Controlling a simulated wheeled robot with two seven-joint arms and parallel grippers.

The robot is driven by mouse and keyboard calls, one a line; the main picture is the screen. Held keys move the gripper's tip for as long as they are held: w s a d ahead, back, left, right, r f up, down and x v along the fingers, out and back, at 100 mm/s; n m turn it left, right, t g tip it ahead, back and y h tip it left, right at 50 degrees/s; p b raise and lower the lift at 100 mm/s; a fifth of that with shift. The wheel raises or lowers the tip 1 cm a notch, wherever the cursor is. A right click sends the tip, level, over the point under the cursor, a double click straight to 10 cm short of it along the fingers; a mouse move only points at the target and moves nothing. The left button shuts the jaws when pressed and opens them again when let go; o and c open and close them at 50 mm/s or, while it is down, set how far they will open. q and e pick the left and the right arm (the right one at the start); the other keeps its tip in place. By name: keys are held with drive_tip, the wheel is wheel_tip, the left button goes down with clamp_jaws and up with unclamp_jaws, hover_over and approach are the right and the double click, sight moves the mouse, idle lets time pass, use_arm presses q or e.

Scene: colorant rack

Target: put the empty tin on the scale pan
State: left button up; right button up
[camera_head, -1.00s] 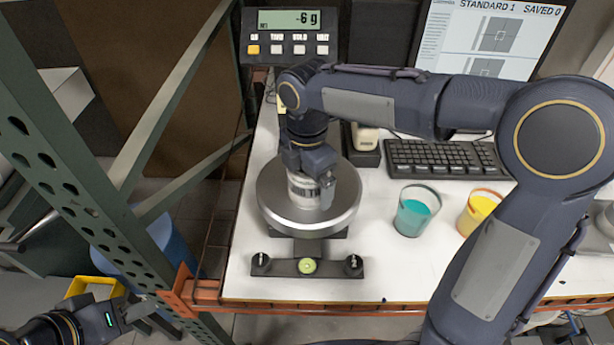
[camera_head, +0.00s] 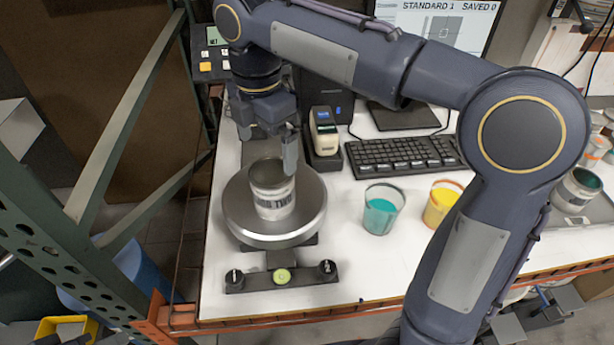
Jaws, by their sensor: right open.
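The empty tin (camera_head: 272,196), a silver can with a dark printed label, stands upright on the round metal scale pan (camera_head: 237,222). Its open top faces up and looks empty. My right gripper (camera_head: 268,145) is open just above and behind the tin, its fingers pointing down. One finger shows close to the tin's back right rim; whether it touches I cannot tell.
The scale's display (camera_head: 216,36) is partly hidden by my right arm. A cup of teal colorant (camera_head: 381,212) and a cup of yellow colorant (camera_head: 440,205) stand right of the scale. Behind them are a keyboard (camera_head: 402,153) and monitor. A green rack post stands at left.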

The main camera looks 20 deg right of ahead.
drive_tip(key=s+d+f+m+t+y, duration=0.2)
drive_tip(key=s+d+f+m, duration=0.2)
drive_tip(key=s+d+m, duration=0.55)
drive_tip(key=s+f+m+t+y, duration=0.1)
drive_tip(key=s+f+m+t, duration=0.2)
drive_tip(key=s+f+m, duration=0.5)
drive_tip(key=s+m, duration=0.1)
drive_tip(key=m, duration=0.5)
drive_tip(key=shift+s+a+f+t+y, duration=0.25)
drive_tip(key=shift+a+f+t+y, duration=0.05)
drive_tip(key=shift+a+y, duration=0.1)
